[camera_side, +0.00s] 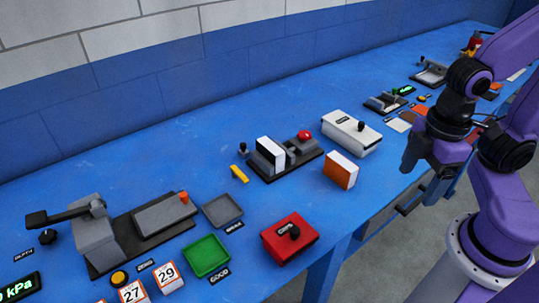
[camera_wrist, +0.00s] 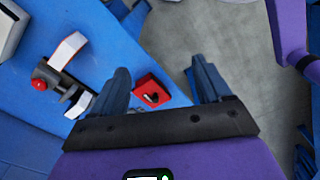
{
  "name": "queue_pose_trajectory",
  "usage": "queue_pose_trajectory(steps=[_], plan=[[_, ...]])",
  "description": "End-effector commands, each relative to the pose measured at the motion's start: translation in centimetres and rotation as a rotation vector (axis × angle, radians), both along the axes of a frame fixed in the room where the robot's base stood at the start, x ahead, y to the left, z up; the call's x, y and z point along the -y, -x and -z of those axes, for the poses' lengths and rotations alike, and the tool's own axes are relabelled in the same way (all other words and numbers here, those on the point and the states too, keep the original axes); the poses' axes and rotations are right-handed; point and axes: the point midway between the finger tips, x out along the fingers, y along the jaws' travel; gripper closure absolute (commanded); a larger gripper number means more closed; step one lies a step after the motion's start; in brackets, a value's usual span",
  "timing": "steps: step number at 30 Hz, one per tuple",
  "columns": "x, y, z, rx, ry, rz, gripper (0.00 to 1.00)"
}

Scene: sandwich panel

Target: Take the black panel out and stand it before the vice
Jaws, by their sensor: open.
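The black panel (camera_side: 264,155), a slab with black and white layers, stands upright at the vice (camera_side: 290,165), a dark base with grey blocks and a red knob. It also shows in the wrist view (camera_wrist: 79,105), edge-on and pale. A white and orange panel (camera_side: 338,171) stands upright on the table on the near right side of the vice; it shows in the wrist view too (camera_wrist: 67,50). My gripper (camera_wrist: 160,64) is open and empty, off to the right of the vice and panels, beyond the table's edge. Where the panel meets the vice is partly hidden.
A red box (camera_side: 289,238) with a black knob stands near the table's front edge. A white box (camera_side: 351,132) stands beyond the vice. A yellow bar (camera_side: 239,174), a grey tray (camera_side: 222,211) and a green tray (camera_side: 206,256) lie left of it. A lever press (camera_side: 95,240) is further left.

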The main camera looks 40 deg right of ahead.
Motion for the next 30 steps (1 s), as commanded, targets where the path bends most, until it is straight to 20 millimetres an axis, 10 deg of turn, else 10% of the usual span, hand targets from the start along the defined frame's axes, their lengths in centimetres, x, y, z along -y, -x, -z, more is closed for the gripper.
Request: queue_pose_trajectory(steps=[20, 30], plan=[[-0.2, -0.3, -0.1, 0.000, 0.000, 0.009, 0.28], [-4.7, -8.1, -1.6, -0.005, 0.007, 0.224, 0.28]])
